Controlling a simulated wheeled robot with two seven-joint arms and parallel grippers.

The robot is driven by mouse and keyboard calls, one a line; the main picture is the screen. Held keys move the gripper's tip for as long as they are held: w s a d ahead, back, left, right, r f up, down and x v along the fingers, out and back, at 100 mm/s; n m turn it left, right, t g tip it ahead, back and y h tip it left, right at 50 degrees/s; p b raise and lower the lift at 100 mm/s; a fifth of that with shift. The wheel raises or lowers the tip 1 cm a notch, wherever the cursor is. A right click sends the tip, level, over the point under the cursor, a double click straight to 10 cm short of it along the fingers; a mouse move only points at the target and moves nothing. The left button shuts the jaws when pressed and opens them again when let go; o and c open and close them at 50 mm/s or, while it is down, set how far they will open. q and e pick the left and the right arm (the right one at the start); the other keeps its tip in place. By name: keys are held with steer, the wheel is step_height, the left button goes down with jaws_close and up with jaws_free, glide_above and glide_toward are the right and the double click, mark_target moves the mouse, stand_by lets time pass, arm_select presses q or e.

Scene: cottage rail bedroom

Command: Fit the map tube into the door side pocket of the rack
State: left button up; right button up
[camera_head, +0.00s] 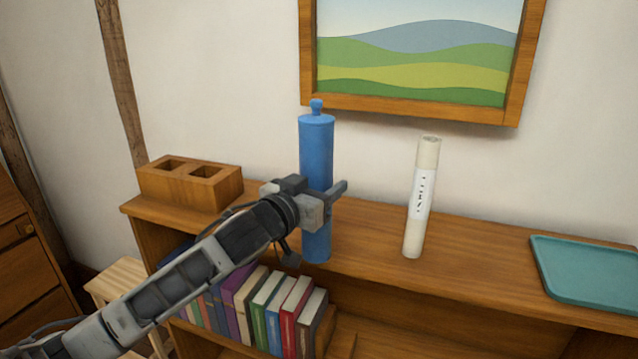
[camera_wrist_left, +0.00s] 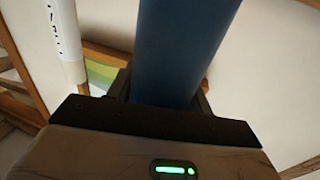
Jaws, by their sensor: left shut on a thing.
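A tall blue tube (camera_head: 316,150) with a knobbed cap stands upright in my left gripper (camera_head: 326,203). The gripper is shut around its middle, and the tube fills the gap between the fingers in the left wrist view (camera_wrist_left: 182,50). Its lower end overlaps the shelf top; I cannot tell whether it touches. The wooden rack (camera_head: 178,191), with two square pockets, sits at the shelf's left end, left of the held tube. A slim white tube (camera_head: 420,195) with a lettered label stands to the right. The label is too small to read surely. My right gripper is out of view.
The rack stands on a wooden bookshelf (camera_head: 370,240) against the wall. Several books (camera_head: 270,308) fill the level below. A teal tray (camera_head: 590,275) lies at the right. A framed landscape picture (camera_head: 420,60) hangs above. The shelf top between rack and held tube is largely clear.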

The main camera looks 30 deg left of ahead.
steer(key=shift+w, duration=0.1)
arm_select(q)
steer(key=o, duration=1.2)
steer(key=shift+c, duration=0.2)
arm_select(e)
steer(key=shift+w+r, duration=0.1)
arm_select(q)
steer(key=s+p, duration=0.2)
steer(key=s, duration=1.4)
steer(key=shift+a, duration=0.45)
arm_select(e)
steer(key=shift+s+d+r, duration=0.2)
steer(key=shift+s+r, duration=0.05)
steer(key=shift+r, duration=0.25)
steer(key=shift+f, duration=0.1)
